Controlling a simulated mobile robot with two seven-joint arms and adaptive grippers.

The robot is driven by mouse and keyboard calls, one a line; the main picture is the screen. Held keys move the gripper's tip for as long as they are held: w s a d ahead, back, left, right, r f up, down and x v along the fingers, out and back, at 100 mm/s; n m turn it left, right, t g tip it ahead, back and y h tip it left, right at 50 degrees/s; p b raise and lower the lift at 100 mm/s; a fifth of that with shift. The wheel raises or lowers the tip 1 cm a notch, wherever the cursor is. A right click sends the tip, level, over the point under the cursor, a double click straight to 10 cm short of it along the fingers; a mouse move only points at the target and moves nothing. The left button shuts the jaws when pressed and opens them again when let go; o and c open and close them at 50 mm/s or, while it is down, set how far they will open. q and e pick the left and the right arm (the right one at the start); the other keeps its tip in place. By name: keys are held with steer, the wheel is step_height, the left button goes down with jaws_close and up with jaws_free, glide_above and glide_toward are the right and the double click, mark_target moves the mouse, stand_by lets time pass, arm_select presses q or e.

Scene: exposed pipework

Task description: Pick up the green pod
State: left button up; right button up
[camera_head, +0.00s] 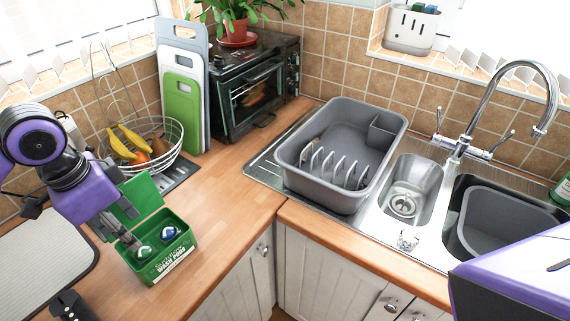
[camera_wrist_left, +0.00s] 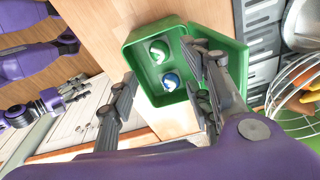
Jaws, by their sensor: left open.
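The green wash-pod box (camera_head: 160,268) stands on the wooden counter with its lid (camera_head: 140,197) raised. Inside, the green pod (camera_head: 144,252) lies nearer the front left and a blue pod (camera_head: 168,233) lies beside it. In the left wrist view the green pod (camera_wrist_left: 159,50) and blue pod (camera_wrist_left: 170,81) lie apart in the box (camera_wrist_left: 136,52). My left gripper (camera_head: 132,241) is open and empty at the box's left side; its spread fingers (camera_wrist_left: 160,62) show either side of the pods in the wrist view. My right gripper (camera_wrist_left: 76,88) shows small there; its jaw state is unclear.
A wire fruit basket (camera_head: 174,128) stands behind the box, with chopping boards (camera_head: 181,110) and a black oven (camera_head: 255,85) beyond. A grey dish rack (camera_head: 340,195) and sink (camera_head: 402,205) are to the right. Bare counter (camera_head: 235,205) lies right of the box.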

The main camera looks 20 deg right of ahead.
mark_target(147, 257)
arm_select(q)
steer(key=shift+s+d+f, duration=0.1)
steer(key=shift+d+f, duration=0.05)
steer(key=shift+f, duration=1.75)
steer(key=shift+s+d+f, duration=0.1)
steer(key=shift+f, duration=1.8)
steer(key=c, duration=0.9)
